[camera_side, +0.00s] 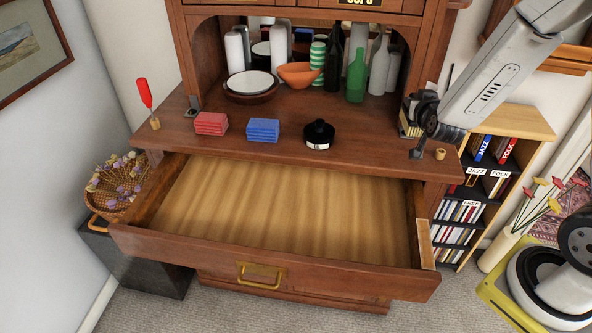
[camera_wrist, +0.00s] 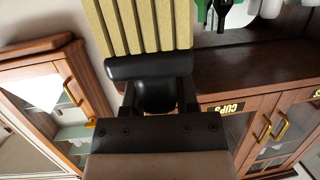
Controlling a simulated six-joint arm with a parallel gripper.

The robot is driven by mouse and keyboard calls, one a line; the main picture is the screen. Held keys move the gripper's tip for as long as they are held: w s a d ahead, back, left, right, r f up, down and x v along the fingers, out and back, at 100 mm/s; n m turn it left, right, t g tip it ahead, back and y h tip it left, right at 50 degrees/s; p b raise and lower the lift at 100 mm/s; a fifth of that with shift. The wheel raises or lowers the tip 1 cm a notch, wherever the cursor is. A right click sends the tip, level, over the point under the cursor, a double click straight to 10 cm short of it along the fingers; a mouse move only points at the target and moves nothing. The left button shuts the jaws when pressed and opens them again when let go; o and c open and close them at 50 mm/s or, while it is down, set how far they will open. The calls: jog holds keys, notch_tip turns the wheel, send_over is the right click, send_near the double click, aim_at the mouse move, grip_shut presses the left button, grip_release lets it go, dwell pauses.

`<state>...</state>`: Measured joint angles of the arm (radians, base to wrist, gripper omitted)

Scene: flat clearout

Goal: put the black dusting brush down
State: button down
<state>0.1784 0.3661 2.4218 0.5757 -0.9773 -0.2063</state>
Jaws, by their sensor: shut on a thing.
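The black dusting brush shows in the wrist view with a black back (camera_wrist: 150,68) and pale yellow bristles (camera_wrist: 140,25). My gripper (camera_wrist: 152,108) is shut on its black part. In the side view my gripper (camera_side: 427,108) is at the right end of the wooden desk top (camera_side: 365,150), beside the cabinet's right post. The brush's bristles (camera_side: 409,125) show there just left of the gripper, low by the desk surface. I cannot tell whether they touch it. Much of the brush is hidden by the gripper.
An open, empty drawer (camera_side: 280,215) juts out below the desk top. A black round pot (camera_side: 319,136), a blue stack (camera_side: 263,130) and a red stack (camera_side: 211,123) stand on the desk. Bottles (camera_side: 356,75) and bowls (camera_side: 298,75) fill the alcove. A bookcase (camera_side: 490,170) stands right.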

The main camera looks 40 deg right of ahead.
jog(key=w+a+f+n+t+y, duration=0.1)
jog(key=a+n+y, duration=0.2)
jog(key=a, duration=0.5)
jog(key=a+f+n+t+y, duration=0.1)
jog(key=a+n+t+y, duration=0.1)
jog(key=a+n+y, duration=0.2)
jog(key=a+y, duration=0.2)
jog(key=a, duration=0.1)
jog(key=shift+w+a+f+n, duration=0.3)
jog(key=shift+w+a, duration=0.05)
jog(key=shift+w, duration=0.05)
jog(key=s+a+f+n+g+y, duration=0.2)
jog(key=a+f+n+g+y, duration=0.2)
jog(key=a+f+n+y, duration=0.5)
jog(key=a+f+y, duration=0.1)
jog(key=a+f, duration=0.1)
jog(key=a, duration=0.2)
jog(key=shift+a, duration=0.15)
jog(key=shift+f, duration=0.2)
